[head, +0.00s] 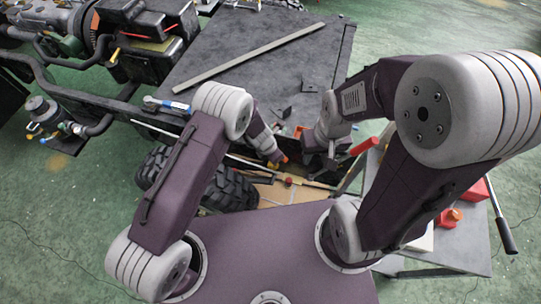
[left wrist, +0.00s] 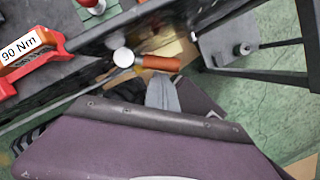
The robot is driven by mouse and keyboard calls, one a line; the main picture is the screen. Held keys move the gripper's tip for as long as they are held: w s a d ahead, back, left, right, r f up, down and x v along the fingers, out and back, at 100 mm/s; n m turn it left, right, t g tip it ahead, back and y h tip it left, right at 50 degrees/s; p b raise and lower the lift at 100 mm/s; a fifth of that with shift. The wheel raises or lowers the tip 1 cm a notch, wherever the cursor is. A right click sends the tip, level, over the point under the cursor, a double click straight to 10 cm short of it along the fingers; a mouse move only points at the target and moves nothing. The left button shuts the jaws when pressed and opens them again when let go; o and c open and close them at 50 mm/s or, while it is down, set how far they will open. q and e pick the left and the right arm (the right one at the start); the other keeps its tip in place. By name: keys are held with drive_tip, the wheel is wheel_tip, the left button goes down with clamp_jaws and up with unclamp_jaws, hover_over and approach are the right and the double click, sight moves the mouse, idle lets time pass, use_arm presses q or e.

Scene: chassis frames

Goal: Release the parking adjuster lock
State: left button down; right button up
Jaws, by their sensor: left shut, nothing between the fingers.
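An orange cylindrical piece (left wrist: 160,62) lies beside a round silver knob (left wrist: 123,57) at the chassis edge in the left wrist view. I cannot tell for sure whether it is the parking adjuster lock. My left gripper (left wrist: 163,92) is shut and empty, its grey tip just below the orange piece; contact is unclear. In the head view my left gripper (head: 277,155) points down at the chassis edge, with orange showing at its tip. My right gripper (head: 332,150) is at the chassis edge further right, beside a red bar (head: 364,146). Its fingers are too small to read.
The dark flat deck (head: 260,65) carries a long grey bar (head: 250,57). A black tyre (head: 205,180) stands below my left arm. A red piece labelled 90 Nm (left wrist: 32,62) is at the left of the wrist view. A side table (head: 460,245) with red items stands at right.

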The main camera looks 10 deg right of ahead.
use_arm(q)
drive_tip(key=shift+d, duration=0.3)
idle(0.5)
